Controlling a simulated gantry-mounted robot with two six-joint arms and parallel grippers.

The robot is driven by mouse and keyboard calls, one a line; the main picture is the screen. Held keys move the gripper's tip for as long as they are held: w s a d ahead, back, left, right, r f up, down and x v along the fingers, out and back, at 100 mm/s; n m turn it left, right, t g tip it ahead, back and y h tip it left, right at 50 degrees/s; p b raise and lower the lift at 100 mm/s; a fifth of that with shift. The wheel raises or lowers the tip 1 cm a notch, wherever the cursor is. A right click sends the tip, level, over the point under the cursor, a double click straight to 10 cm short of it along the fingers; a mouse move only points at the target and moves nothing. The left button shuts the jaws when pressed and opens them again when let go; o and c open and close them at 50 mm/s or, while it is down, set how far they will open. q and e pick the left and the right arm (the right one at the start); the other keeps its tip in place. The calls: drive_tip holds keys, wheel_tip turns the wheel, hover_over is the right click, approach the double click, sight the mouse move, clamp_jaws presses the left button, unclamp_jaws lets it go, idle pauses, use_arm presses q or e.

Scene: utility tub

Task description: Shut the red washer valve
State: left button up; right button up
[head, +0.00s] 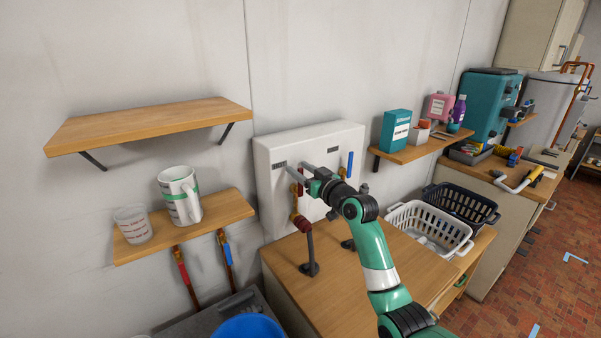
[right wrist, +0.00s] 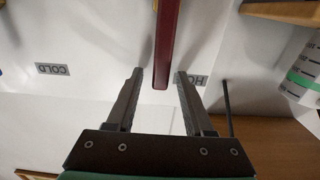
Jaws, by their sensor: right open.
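The red valve handle (right wrist: 164,45) is a long, narrow lever in front of the white washer box (head: 340,140). In the right wrist view its free end reaches between the two finger tips of my right gripper (right wrist: 159,75), with a gap on both sides. In the head view the right gripper (head: 302,171) is open at the left, HOT side of the box, and its fingers partly hide the red handle (head: 298,188). I cannot tell whether a finger touches it. The blue valve handle (head: 350,163) stands upright on the right side. My left gripper is not in view.
Below the red valve, a pipe (head: 309,250) rises from the wooden counter (head: 385,265). A white basket (head: 430,222) stands at right.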

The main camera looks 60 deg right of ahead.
clamp_jaws()
idle(1.4)
